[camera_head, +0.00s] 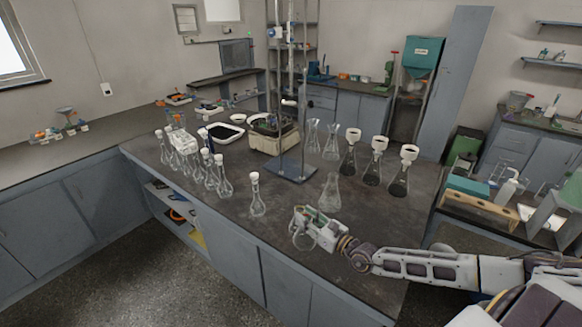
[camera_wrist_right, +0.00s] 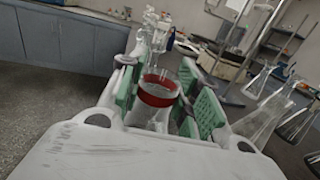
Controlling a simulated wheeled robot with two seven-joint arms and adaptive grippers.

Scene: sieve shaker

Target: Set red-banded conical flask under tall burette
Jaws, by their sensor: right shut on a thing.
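The red-banded conical flask (camera_wrist_right: 158,92) is clear glass with a red band, between the green pads of my right gripper (camera_wrist_right: 160,98) in the right wrist view. My right gripper (camera_head: 304,222) is shut on it near the front edge of the bench in the head view, where the clear flask body (camera_head: 301,240) shows just below the jaws and the band is hard to make out. The tall burette (camera_head: 291,60) stands on a stand with a flat base (camera_head: 292,172), farther back and apart from the flask. My left gripper is not in view.
Another clear conical flask (camera_head: 329,194) stands between my gripper and the stand. A white-stoppered flask (camera_head: 257,196) stands to the left, with several more behind it. Dark-filled flasks with white tops (camera_head: 398,184) stand to the right. Bare bench (camera_head: 285,200) lies in front of the stand base.

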